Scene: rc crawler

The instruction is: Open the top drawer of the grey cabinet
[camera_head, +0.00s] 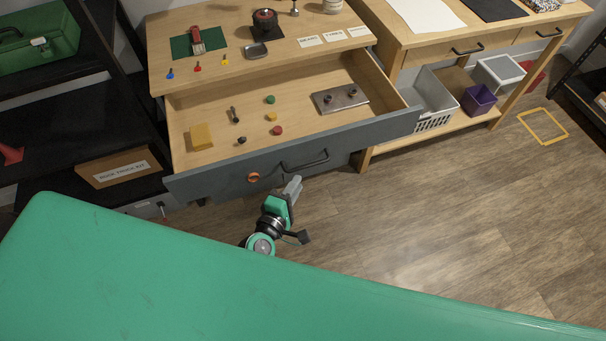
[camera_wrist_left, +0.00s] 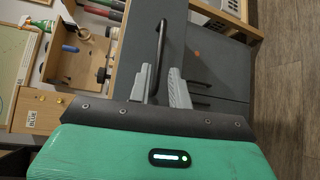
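The grey-fronted top drawer (camera_head: 224,175) of the wooden-topped cabinet (camera_head: 225,82) stands pulled well out, its inside showing. Its dark bar handle (camera_head: 306,163) is on the front and also shows in the left wrist view (camera_wrist_left: 161,45). My left gripper (camera_head: 293,186) is just below and in front of the handle. In the left wrist view its two grey fingers (camera_wrist_left: 163,84) are spread, and the handle's near end lies between them in the picture, closer to the left finger. I cannot tell whether they touch it. My right gripper is in neither view.
The drawer holds a yellow block (camera_head: 201,136), a metal plate (camera_head: 340,98) and several small parts. A wooden workbench (camera_head: 440,38) with a white basket (camera_head: 432,97) stands to the right. A black shelf (camera_head: 70,150) is left.

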